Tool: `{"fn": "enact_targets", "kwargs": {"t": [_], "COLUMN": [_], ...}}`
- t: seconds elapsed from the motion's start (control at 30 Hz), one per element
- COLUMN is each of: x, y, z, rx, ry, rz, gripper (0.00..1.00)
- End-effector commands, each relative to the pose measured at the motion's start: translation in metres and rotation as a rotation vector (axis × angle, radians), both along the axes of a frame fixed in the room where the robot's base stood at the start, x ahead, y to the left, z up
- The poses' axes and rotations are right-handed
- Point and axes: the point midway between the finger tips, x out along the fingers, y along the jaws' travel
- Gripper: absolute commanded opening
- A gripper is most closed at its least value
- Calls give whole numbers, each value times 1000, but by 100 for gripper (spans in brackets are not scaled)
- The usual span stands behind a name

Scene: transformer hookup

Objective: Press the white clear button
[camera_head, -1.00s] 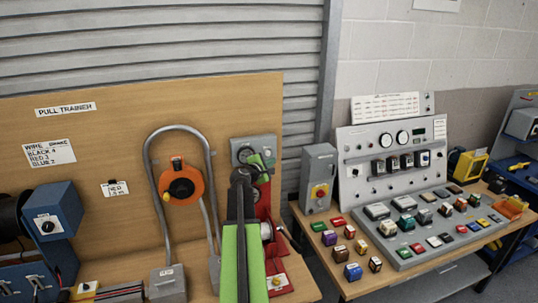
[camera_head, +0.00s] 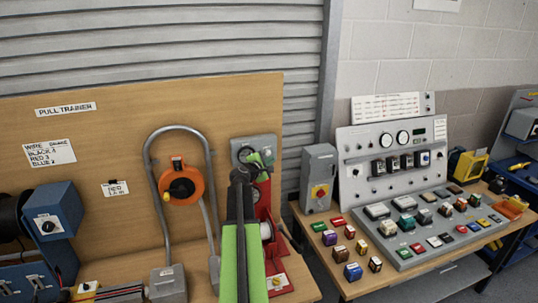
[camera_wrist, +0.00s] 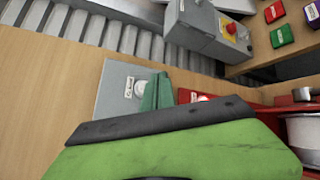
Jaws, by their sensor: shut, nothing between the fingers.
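The white clear button (camera_wrist: 140,89) is a round white cap beside a small label on a grey plate (camera_wrist: 114,92) in the wrist view. In the head view the button (camera_head: 244,154) shows on the grey plate (camera_head: 268,141) at the upper right of the wooden board. My gripper (camera_wrist: 157,88) is shut and empty. Its green fingertips are just right of the button in the wrist view and overlap the plate. In the head view my gripper (camera_head: 257,160) is in front of the plate. I cannot tell whether the fingertips touch it.
A red stand (camera_head: 267,215) with a pale spool is close to the right of my arm. An orange reel (camera_head: 181,184) and bent grey pipe (camera_head: 150,150) are to the left. A grey switch box (camera_head: 319,165) and a bench of coloured buttons are farther right.

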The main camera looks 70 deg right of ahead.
Motion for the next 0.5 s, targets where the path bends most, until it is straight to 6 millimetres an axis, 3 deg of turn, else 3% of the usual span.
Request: {"fn": "enact_targets", "kwargs": {"t": [0.5], "x": [4], "y": [-5], "z": [0], "rx": [0], "ry": [0], "rz": [0], "gripper": [0]}}
